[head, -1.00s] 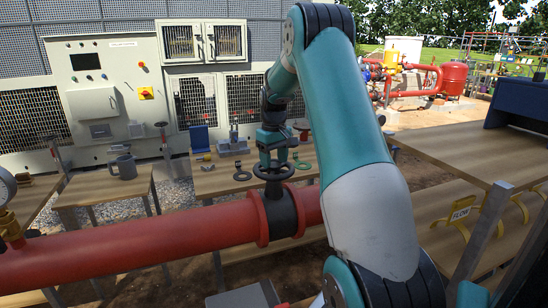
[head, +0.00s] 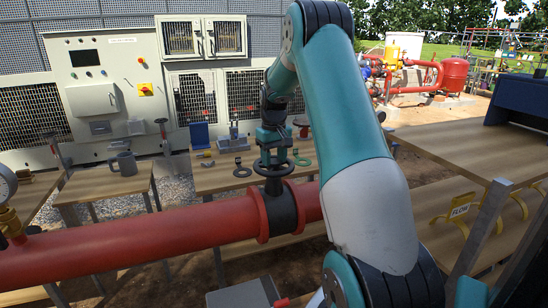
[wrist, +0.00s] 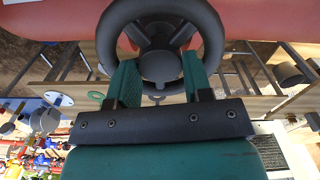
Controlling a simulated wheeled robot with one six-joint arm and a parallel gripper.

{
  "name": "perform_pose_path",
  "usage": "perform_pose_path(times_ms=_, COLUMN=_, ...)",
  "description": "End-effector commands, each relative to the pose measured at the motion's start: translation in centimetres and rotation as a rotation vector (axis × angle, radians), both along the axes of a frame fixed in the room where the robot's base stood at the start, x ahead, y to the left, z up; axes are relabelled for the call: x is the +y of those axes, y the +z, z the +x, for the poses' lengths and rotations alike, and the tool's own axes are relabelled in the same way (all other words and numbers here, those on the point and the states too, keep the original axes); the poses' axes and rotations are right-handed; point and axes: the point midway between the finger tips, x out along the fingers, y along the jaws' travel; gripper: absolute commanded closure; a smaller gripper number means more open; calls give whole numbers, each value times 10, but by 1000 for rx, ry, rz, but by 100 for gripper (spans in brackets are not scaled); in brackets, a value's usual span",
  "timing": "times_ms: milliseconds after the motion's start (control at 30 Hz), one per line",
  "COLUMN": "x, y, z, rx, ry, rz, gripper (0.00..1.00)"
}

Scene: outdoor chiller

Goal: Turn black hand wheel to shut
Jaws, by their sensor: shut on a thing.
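The black hand wheel (head: 274,168) sits on top of a black valve body (head: 281,207) between flanges on the red pipe. In the wrist view the wheel (wrist: 160,68) is large, with its rim, spokes and hub showing. My gripper (head: 272,154) reaches down onto the wheel from above. In the wrist view its two green fingers (wrist: 160,78) stand on either side of the wheel's near rim, shut on it. The finger pads' contact faces and the far part of the rim are partly hidden.
The red pipe (head: 130,250) crosses in front. A gauge (head: 6,185) stands at far left. A wooden table (head: 460,150) stands at right.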

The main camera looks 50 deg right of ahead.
Motion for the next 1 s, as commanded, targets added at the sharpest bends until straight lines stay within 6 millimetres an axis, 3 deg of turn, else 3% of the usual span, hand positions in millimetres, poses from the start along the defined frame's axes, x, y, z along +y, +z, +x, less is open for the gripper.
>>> perform_pose_path(times_ms=133, x=-1, y=1, z=0, rx=-2, ry=-2, rz=-3, gripper=78)
perform_pose_path(times_ms=167, x=-1, y=1, z=0, rx=-2, ry=-2, rz=-3, gripper=50)
perform_pose_path(times_ms=200, x=-1, y=1, z=0, rx=-2, ry=-2, rz=-3, gripper=43)
perform_pose_path(times_ms=467, x=-1, y=1, z=0, rx=-2, ry=-1, rz=-2, gripper=43)
perform_pose_path(times_ms=633, x=-1, y=13, z=1, rx=-5, ry=0, rz=-4, gripper=43)
perform_pose_path(times_ms=767, x=-1, y=39, z=1, rx=-6, ry=0, rz=-6, gripper=43)
perform_pose_path(times_ms=1000, x=-1, y=102, z=1, rx=-7, ry=-1, rz=-6, gripper=43)
